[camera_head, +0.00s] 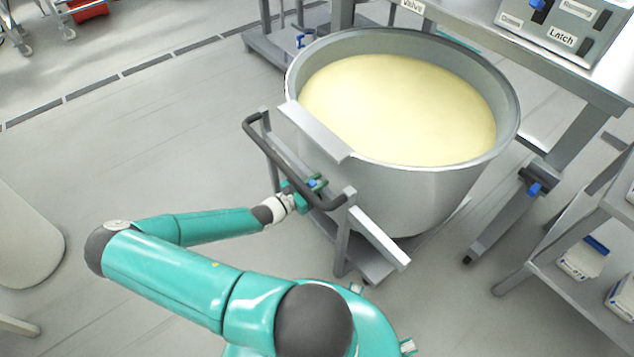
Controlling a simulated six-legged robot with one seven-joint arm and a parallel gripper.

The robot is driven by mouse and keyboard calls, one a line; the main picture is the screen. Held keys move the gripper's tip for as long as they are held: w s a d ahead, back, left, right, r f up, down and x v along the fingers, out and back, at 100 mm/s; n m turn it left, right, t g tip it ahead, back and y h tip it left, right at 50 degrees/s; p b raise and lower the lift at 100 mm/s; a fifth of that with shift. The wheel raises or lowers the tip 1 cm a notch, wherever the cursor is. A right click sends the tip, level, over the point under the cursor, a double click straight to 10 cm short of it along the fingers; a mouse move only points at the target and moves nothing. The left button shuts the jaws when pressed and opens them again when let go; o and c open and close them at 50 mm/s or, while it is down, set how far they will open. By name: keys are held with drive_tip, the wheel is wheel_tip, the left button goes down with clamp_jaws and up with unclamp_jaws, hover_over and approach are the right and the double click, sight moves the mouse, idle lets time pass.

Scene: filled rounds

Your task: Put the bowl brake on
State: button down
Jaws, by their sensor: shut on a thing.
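A large steel bowl (420,190) full of pale yellow dough or batter stands on a wheeled grey frame. A dark push handle (275,149) runs along the near left side of the frame. My gripper (312,187) is at the right part of this handle and is shut on it. A small blue part shows at the gripper; I cannot tell whether it belongs to the gripper or the frame. A flat grey bar (381,240) slopes down to the right of the handle. I cannot make out a brake for certain; the wheels are mostly hidden.
A steel bench (580,80) with a labelled "Latch" box (556,30) stands at the back right. A shelf rack (575,290) holds white boxes at right. A pale rounded object (25,240) is at far left.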

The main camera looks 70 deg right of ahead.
drive_tip(key=m, duration=0.1)
drive_tip(key=s+a+m, duration=0.1)
drive_tip(key=m, duration=0.1)
drive_tip(key=shift+s+f, duration=0.15)
drive_tip(key=shift+s, duration=0.15)
drive_tip(key=c, duration=1.2)
unclamp_jaws()
drive_tip(key=shift+c, duration=0.2)
drive_tip(key=shift+w, duration=0.1)
drive_tip(key=v, duration=1.3)
drive_tip(key=shift+a, duration=0.35)
drive_tip(key=shift+w, duration=0.1)
